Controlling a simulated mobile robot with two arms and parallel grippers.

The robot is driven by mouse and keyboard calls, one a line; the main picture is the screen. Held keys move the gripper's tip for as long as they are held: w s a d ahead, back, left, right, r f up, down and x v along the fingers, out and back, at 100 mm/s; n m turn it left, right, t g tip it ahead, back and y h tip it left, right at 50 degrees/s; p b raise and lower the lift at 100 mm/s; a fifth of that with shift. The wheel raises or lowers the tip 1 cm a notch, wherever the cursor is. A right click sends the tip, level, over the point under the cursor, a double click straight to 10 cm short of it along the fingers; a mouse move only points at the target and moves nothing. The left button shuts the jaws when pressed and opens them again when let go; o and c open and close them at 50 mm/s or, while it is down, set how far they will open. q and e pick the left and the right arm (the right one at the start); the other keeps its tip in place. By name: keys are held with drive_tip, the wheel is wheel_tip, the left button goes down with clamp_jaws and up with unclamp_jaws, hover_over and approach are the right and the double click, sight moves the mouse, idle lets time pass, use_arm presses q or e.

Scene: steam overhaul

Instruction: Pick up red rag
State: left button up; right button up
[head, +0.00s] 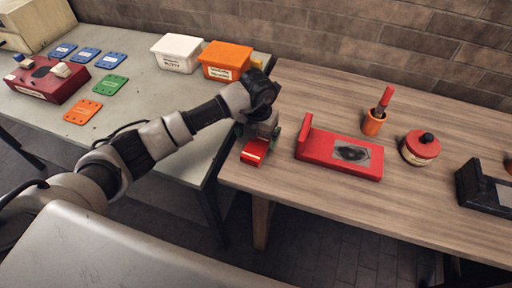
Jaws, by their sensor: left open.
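A small red folded piece (254,152), which looks like the red rag, lies at the left front edge of the wooden table. My left gripper (256,138) is open and points down right over it. The gripper hides the rag's far part, and I cannot tell whether the fingers touch it. My right gripper is not in view.
The wooden table (300,198) also holds a red stand with a dark patch (315,151), an orange cup (373,124), a red-lidded pot (420,148) and a black device (478,188). The grey table (150,112) carries white (178,54) and orange bins (226,61).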

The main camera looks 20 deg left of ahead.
sight(259, 142)
use_arm(q)
wheel_tip(259, 142, down, 3)
drive_tip(key=shift+w+d+f, duration=0.1)
drive_tip(key=shift+f, duration=0.1)
drive_tip(key=shift+c, duration=0.2)
drive_tip(key=c, duration=1)
drive_tip(key=shift+o, duration=0.2)
drive_tip(key=shift+r, duration=0.1)
wheel_tip(259, 142, up, 10)
drive_tip(key=shift+b, duration=0.4)
